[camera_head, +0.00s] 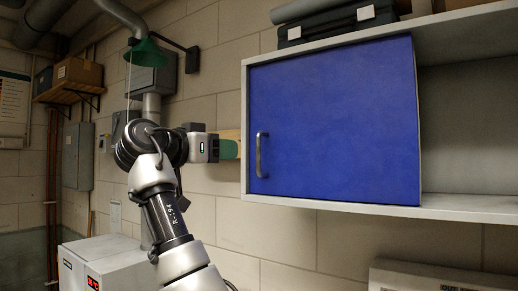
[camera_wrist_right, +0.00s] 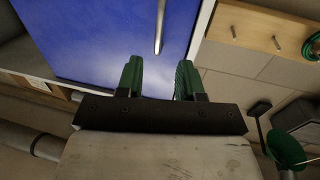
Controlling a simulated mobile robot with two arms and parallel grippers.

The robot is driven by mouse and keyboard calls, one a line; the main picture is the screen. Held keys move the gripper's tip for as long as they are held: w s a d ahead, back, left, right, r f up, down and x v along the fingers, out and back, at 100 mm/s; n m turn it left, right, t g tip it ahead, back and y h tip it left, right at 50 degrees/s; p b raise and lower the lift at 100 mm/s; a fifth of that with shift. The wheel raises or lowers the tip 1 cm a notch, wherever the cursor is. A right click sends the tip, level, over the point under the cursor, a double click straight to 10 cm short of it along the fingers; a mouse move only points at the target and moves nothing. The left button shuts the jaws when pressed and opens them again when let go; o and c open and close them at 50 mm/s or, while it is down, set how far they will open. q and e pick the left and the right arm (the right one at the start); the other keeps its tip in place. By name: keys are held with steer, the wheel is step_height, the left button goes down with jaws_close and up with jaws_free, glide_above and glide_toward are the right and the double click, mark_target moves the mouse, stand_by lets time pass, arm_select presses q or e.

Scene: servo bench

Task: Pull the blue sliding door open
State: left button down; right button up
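The blue sliding door (camera_head: 335,120) covers the left part of a pale wall cabinet in the head view. Its upright metal bar handle (camera_head: 262,155) is near the door's left edge. My right gripper (camera_head: 229,149), with green fingers, is just left of the cabinet, apart from the handle. In the right wrist view the blue door (camera_wrist_right: 110,40) fills the upper left. The handle (camera_wrist_right: 160,28) lies ahead, beyond the gap between the fingers. The right gripper (camera_wrist_right: 159,78) is open with nothing between its fingers. My left gripper is in neither view.
The cabinet's right part (camera_head: 470,130) is an open, empty bay. A dark case (camera_head: 335,22) sits on top. A wooden peg rail (camera_wrist_right: 262,28) is on the wall beside the cabinet. A green lamp shade (camera_head: 148,53) hangs left, and a white box (camera_head: 100,265) stands below.

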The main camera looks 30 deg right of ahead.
mark_target(259, 169)
steer(key=p+x, duration=0.1)
steer(key=x, duration=0.2)
steer(key=p+x, duration=0.1)
steer(key=x, duration=0.2)
steer(key=p+x, duration=0.2)
steer(key=x, duration=0.1)
steer(key=shift+s+d+r, duration=0.1)
steer(key=shift+d+r, duration=0.1)
steer(key=shift+r, duration=0.15)
steer(key=shift+x, duration=0.8)
steer(key=shift+a+f, duration=0.1)
steer(key=shift+f, duration=0.1)
jaws_close()
